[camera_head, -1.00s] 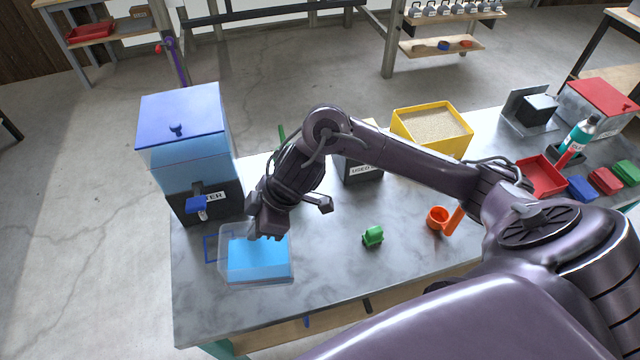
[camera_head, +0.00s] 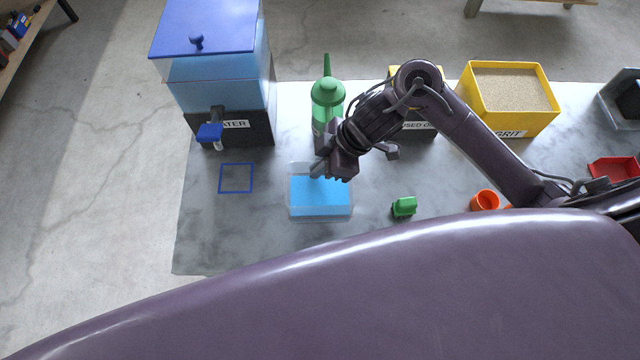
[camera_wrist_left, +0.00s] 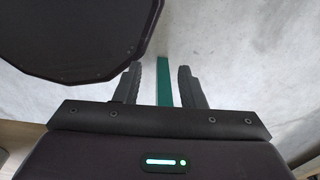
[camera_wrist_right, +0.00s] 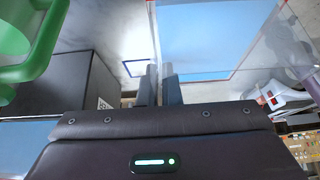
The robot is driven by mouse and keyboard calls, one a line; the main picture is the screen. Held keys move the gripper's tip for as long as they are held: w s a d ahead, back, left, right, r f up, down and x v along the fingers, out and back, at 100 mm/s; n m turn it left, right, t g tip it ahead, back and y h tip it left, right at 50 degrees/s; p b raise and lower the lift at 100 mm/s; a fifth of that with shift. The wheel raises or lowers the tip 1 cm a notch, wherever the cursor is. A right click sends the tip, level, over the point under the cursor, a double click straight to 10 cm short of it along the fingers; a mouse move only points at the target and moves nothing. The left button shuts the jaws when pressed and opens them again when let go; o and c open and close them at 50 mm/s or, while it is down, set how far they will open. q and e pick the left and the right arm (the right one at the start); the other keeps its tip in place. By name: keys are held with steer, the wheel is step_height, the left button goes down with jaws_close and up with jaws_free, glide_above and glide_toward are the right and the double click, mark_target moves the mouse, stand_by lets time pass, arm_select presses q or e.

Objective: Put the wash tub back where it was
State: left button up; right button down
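The wash tub (camera_head: 320,197) is a clear box with blue water, on or just over the grey bench; I cannot tell if it is lifted. My left gripper (camera_wrist_left: 162,85) is open and empty above the floor, outside the head view.
The water tank (camera_head: 222,70) with a blue tap (camera_head: 210,133) stands behind the outline. A green can (camera_head: 327,100) is behind the tub. A green item (camera_head: 404,206) and an orange cup (camera_head: 485,200) are to the right. A yellow grit bin (camera_head: 508,98) stands farther back.

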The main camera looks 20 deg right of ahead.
mark_target(322, 181)
steer(key=shift+f+b, duration=0.4)
steer(key=shift+f, duration=3.45)
steer(key=shift+f, duration=0.15)
steer(key=c, duration=1.6)
jaws_free()
steer(key=shift+r, duration=0.25)
steer(key=v, duration=1.1)
steer(key=shift+s+d+r, duration=0.1)
steer(key=shift+d+r, duration=0.1)
steer(key=shift+r, duration=0.15)
